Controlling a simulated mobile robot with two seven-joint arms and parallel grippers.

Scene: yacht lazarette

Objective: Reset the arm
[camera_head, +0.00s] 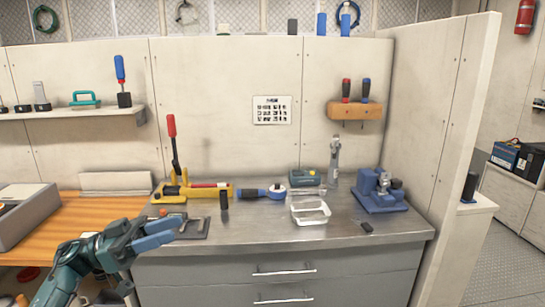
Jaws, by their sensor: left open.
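My left arm comes in from the lower left in the head view. Its gripper (160,234), with blue-grey fingers, is open and empty. It hangs in front of the metal worktop's left front edge and covers part of a dark flat tray there. My right gripper does not show.
The metal worktop (270,236) holds a yellow tool with a red lever (172,160), a blue-handled tool (262,193), a white tray (311,214) and a blue vise (380,192). A wooden bench (95,222) adjoins on the left. Open floor (503,262) lies at right.

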